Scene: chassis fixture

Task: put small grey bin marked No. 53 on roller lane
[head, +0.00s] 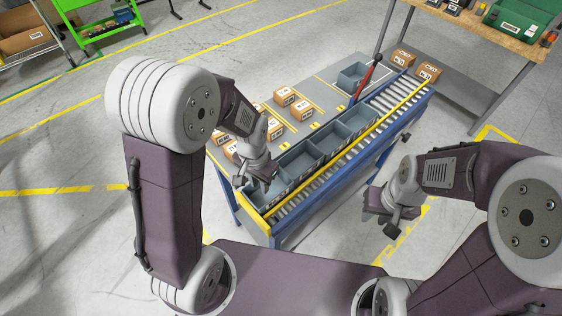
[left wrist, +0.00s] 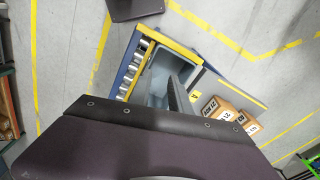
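Several small grey bins stand in a row on the table beside the roller lane (head: 385,97); they include a far one (head: 355,121), a middle one (head: 328,139) and another (head: 299,158). A separate grey bin (head: 353,76) sits at the table's far end. The bin labels are too small to read, so I cannot tell which is No. 53. My left gripper (head: 262,178) is at the near end of the row, partly hiding the nearest bin. In the left wrist view a dark finger reaches over a grey bin (left wrist: 158,76); contact is unclear. My right gripper (head: 384,207) hangs off the table's right side.
Cardboard boxes (head: 284,96) stand on the table's left part, and two more (head: 428,72) are at the lane's far end. A red-handled tool (head: 369,78) slants up near the far bin. A workbench (head: 490,28) is at the back right.

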